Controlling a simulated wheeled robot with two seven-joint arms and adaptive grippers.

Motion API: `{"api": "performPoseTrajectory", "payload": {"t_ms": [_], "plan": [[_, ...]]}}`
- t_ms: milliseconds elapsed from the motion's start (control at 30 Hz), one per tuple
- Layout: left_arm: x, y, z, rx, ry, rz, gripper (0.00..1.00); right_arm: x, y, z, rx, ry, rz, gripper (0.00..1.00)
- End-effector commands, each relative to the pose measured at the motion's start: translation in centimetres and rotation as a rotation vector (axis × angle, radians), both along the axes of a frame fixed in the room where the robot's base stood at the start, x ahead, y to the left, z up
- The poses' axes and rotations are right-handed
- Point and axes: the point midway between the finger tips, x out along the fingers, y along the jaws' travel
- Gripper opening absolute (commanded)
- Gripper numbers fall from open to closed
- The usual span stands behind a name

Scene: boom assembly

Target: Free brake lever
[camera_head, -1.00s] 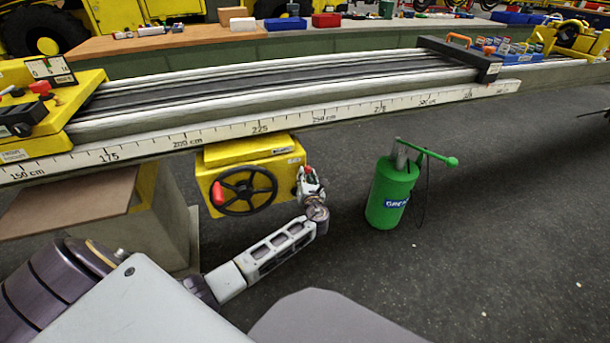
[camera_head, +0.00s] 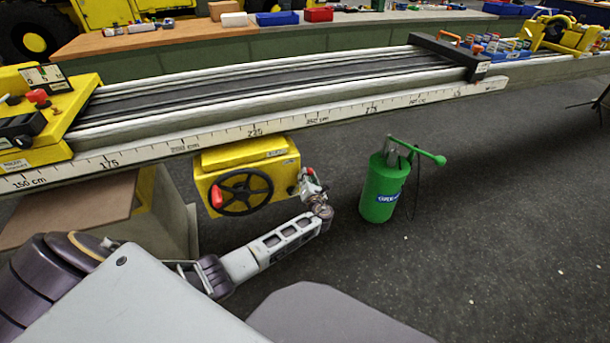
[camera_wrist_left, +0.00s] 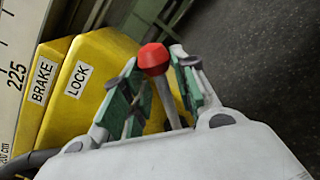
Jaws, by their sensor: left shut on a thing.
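The brake lever, a grey rod with a red knob (camera_wrist_left: 153,57), stands out from the right side of a yellow box (camera_head: 246,158). The wrist view shows the labels BRAKE and LOCK on that box. My left gripper (camera_head: 309,184) is at the right side of the box. In the wrist view its green-padded fingers (camera_wrist_left: 154,78) are shut on the lever's rod, just below the knob. The lever's foot is hidden behind the gripper body. My right gripper is in neither view.
A black handwheel (camera_head: 241,192) with a red grip is on the box front. A long rail with a centimetre scale (camera_head: 215,142) runs above the box. A green grease can (camera_head: 381,192) with a pump handle stands right of my gripper. The floor beyond it is mostly clear.

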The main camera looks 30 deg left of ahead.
Motion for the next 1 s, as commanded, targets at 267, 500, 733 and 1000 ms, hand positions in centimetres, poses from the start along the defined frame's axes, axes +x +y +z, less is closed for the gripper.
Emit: {"api": "performPoseTrajectory", "payload": {"t_ms": [267, 500, 733, 1000], "plan": [[0.7, -0.7, -0.5, 0.065, 0.079, -0.001, 0.0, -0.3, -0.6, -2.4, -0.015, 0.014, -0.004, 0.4], [1.2, -1.1, -1.2, 0.124, 0.147, 0.0, 0.0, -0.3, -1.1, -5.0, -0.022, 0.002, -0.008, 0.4], [1.7, -1.5, -1.9, 0.183, 0.215, -0.001, 0.0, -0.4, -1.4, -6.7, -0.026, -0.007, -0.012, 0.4], [2.2, -2.0, -2.9, 0.256, 0.301, -0.001, 0.0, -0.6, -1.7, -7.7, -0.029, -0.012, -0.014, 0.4]]}}
